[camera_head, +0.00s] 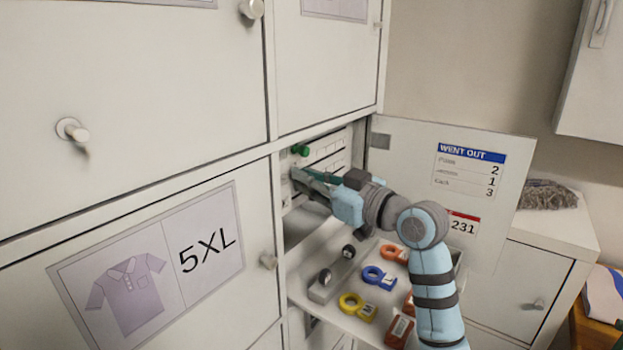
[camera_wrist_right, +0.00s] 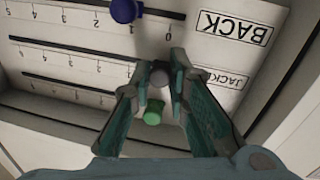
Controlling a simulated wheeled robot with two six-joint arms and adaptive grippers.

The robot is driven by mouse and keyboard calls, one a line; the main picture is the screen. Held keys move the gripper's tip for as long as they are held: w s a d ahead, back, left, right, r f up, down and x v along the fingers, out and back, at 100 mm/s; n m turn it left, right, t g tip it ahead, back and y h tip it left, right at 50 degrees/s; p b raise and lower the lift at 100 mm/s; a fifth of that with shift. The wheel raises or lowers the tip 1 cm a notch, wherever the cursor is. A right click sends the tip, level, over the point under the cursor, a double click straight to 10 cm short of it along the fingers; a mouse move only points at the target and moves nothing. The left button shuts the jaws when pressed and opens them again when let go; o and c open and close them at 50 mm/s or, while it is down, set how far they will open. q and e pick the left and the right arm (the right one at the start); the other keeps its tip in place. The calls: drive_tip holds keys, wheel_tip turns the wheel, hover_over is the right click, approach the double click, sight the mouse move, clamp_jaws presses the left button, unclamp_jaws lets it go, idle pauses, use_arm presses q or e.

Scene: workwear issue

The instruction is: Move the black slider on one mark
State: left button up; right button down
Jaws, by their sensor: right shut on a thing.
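My right gripper (camera_head: 312,180) reaches into the open compartment at a white slider board (camera_head: 325,152). In the right wrist view its fingertips (camera_wrist_right: 160,66) are shut around a dark grey round knob (camera_wrist_right: 158,78), the black slider, on the middle row beside a partly covered label starting "JACK". The exact mark under it is hidden by the fingers. A green knob (camera_head: 300,149) shows above the gripper; in the upside-down wrist view the green knob (camera_wrist_right: 152,114) is below the fingers. A blue knob (camera_wrist_right: 124,10) is on the row labelled BACK. My left gripper is not in view.
An open door (camera_head: 400,150) at right carries a "WENT OUT" sheet (camera_head: 467,172) reading 2, 1, 3. Below my arm, a shelf holds blue (camera_head: 372,275), yellow (camera_head: 352,304) and red tape-like rings and dark knobs. A closed 5XL locker door (camera_head: 255,215) is at left.

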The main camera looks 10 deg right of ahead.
drive_tip(key=w+d, duration=0.2)
drive_tip(key=shift+w+d, duration=0.15)
drive_tip(key=shift+d, duration=0.25)
drive_tip(key=c, duration=1.5)
unclamp_jaws()
drive_tip(key=v, duration=1.1)
drive_tip(key=shift+s+d, duration=0.1)
drive_tip(key=shift+s, duration=0.25)
